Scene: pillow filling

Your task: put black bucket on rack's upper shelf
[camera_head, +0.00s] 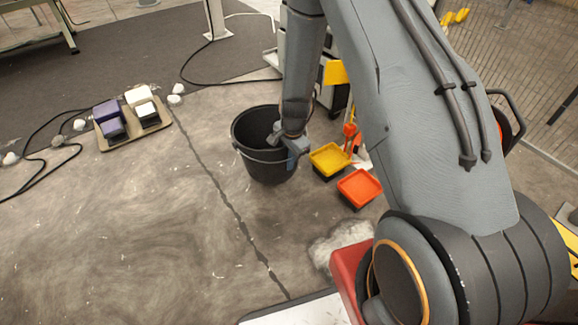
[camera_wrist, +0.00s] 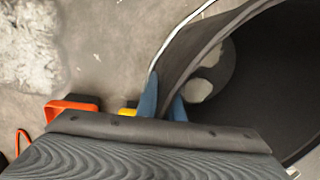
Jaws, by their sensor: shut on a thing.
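The black bucket (camera_head: 265,165) is upright in the middle of the head view, on or just above the concrete floor; I cannot tell which. My gripper (camera_head: 296,148) is at the bucket's right rim and shut on it. In the wrist view, the blue fingers of my gripper (camera_wrist: 162,97) pinch the wall of the bucket (camera_wrist: 265,75), one finger on each side. A pale patch shows at the bucket's bottom inside. I cannot make out the rack and its upper shelf with certainty in either view.
A yellow tray (camera_head: 328,160) and an orange tray (camera_head: 360,187) are right of the bucket. A board with purple and white blocks (camera_head: 134,118) lies at left. Black cables (camera_head: 45,165) and white tufts (camera_head: 175,99) lie on the floor. The floor left of the bucket (camera_head: 130,230) is mostly clear.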

